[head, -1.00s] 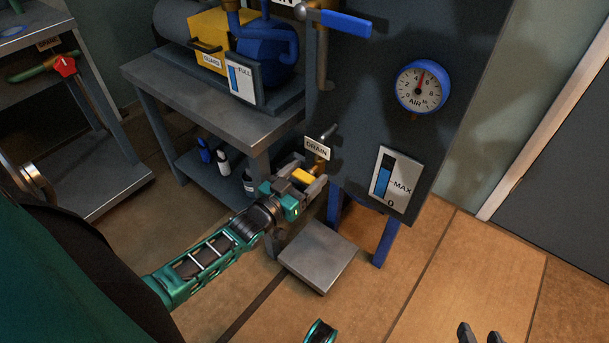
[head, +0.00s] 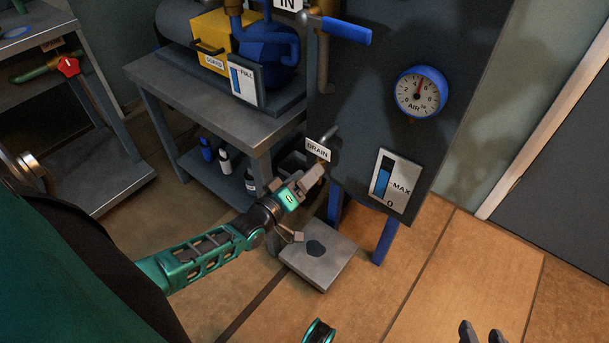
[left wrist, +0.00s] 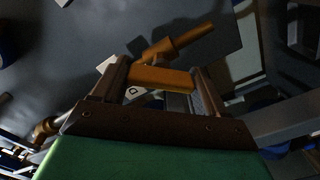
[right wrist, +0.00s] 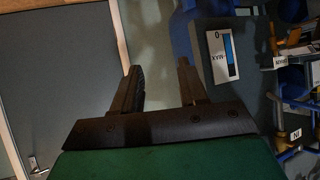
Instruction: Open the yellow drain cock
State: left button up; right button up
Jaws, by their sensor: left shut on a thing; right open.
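The yellow drain cock handle (left wrist: 160,78) lies between the fingers of my left gripper (left wrist: 153,85) in the left wrist view, with its brass stem (left wrist: 178,42) just beyond. In the head view my left gripper (head: 314,177) is at the cock, below the white DRAIN sign (head: 318,150), and hides the handle. It is shut on the handle.
The dark tank panel carries an AIR gauge (head: 420,91), a MAX level gauge (head: 395,182) and a blue-handled lever (head: 346,30). A grey bench (head: 205,100) with a yellow guard (head: 222,38) stands left. The floor at right is clear.

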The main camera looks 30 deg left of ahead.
pick_arm(q)
jog(key=n, duration=0.3)
jog(key=n+b, duration=0.1)
jog(key=n, duration=0.2)
jog(key=shift+a+f, duration=0.1)
jog(key=shift+f, duration=0.1)
jog(key=shift+n, duration=1.2)
pick_arm(e)
jog(key=shift+a+f, duration=0.25)
jog(key=shift+a, duration=0.05)
jog(key=shift+w, duration=0.15)
pick_arm(q)
jog(key=o, duration=1)
pick_arm(e)
jog(key=shift+f, duration=0.15)
pick_arm(q)
jog(key=shift+s+a+p, duration=0.15)
jog(key=shift+s+p, duration=0.3)
jog(key=shift+s, duration=1.7)
jog(key=shift+s+a+p, duration=0.2)
jog(key=shift+s+p, duration=0.2)
jog(key=shift+s, duration=1.75)
jog(key=shift+s+a+p, duration=0.15)
jog(key=shift+s+p, duration=0.3)
jog(key=shift+s, duration=1.7)
pick_arm(e)
jog(key=shift+s+d+r, duration=0.3)
jog(key=shift+d+r, duration=0.2)
jog(key=shift+r, duration=0.15)
